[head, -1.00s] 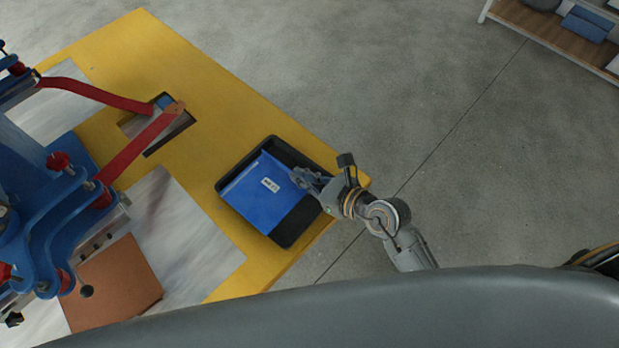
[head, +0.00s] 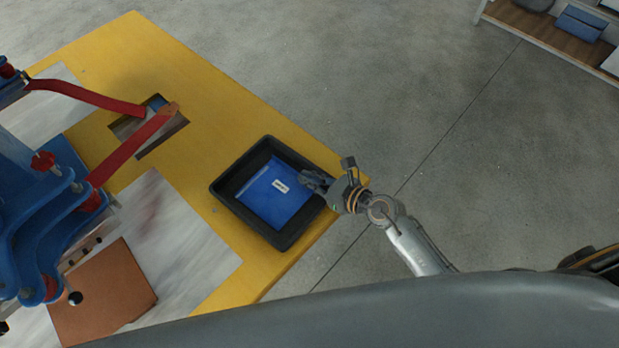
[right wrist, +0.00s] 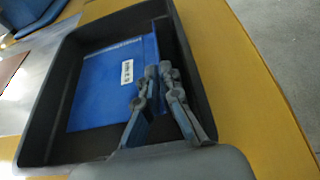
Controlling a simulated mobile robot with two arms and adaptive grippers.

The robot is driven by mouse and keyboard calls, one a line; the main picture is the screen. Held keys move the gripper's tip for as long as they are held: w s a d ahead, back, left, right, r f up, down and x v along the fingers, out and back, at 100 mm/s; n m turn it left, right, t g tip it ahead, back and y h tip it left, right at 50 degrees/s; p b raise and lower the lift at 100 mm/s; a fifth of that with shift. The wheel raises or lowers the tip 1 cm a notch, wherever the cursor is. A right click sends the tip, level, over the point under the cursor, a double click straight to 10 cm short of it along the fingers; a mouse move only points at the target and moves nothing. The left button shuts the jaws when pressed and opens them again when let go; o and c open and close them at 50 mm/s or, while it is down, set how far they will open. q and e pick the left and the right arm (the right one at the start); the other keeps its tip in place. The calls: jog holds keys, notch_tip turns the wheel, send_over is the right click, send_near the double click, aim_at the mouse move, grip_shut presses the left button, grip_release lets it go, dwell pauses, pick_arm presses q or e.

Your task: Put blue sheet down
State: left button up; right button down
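The blue sheet (head: 272,197), with a small white label, lies within the walls of the black tray (head: 228,210) on the yellow table. It shows in the right wrist view too (right wrist: 100,92), its near-right edge running between my fingers. My right gripper (head: 308,181) is over the tray's right side. In the right wrist view its fingertips (right wrist: 159,72) are close together at the sheet's edge, one on each side, shut on it. Whether the whole sheet touches the tray floor cannot be told. My left gripper is out of view.
A blue fixture with red clamp arms (head: 133,139) stands at the left. A rectangular opening (head: 160,138) and a brown-orange sheet (head: 105,298) are near it. A shelf (head: 555,35) is far at the upper right. The floor right of the table is clear.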

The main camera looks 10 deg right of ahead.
jog(key=shift+f, duration=0.15)
jog(key=c, duration=1.8)
grip_release()
jog(key=v, duration=1.1)
jog(key=shift+s+d+r+b, duration=0.25)
jog(key=shift+s+r+b, duration=0.05)
jog(key=shift+s+r, duration=0.1)
